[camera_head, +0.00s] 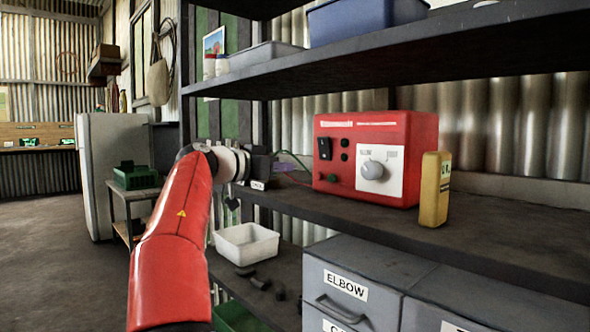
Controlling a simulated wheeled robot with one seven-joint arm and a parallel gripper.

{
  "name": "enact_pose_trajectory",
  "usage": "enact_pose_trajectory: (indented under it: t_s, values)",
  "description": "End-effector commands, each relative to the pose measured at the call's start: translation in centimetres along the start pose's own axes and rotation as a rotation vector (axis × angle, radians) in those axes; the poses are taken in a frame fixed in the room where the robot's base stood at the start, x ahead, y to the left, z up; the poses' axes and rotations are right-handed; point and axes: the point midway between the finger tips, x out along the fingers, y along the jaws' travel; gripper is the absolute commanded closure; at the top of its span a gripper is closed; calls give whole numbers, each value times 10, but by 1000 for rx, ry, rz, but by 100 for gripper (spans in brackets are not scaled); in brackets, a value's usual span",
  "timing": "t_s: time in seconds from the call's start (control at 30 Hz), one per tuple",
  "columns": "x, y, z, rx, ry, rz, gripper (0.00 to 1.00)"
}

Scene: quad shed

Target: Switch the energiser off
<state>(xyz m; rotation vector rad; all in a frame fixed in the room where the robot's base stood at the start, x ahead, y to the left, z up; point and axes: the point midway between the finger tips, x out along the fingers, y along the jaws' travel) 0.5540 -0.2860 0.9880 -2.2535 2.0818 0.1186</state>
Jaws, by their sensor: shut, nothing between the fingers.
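The energiser is a red box (400,130) on the middle shelf, its front facing me. A black rocker switch (323,148) sits at the upper left of its front; I cannot tell which way it is tipped. To the right is a white panel with a grey knob (373,169). Small round black terminals and a green one show between and below. My gripper (272,167) is shut and empty, left of the energiser and apart from its front. Its fingertips are small and partly hidden by the dark gripper body.
A yellow bottle-like container (434,189) stands right of the energiser. A green lead and a pinkish one run at its left side. The upper shelf (420,55) hangs above, with a blue bin (365,20). Below are grey drawers (345,285) and a white tray (247,245).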

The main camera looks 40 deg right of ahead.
Motion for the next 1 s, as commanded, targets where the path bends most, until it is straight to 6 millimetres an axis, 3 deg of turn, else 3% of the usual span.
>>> enact_pose_trajectory:
  t_s: [0.1,0.3,1.0]
  values:
    - [-19,0,8,0,0,-3,100]
    - [-33,0,11,0,1,0,100]
    - [-34,0,11,0,1,0,100]
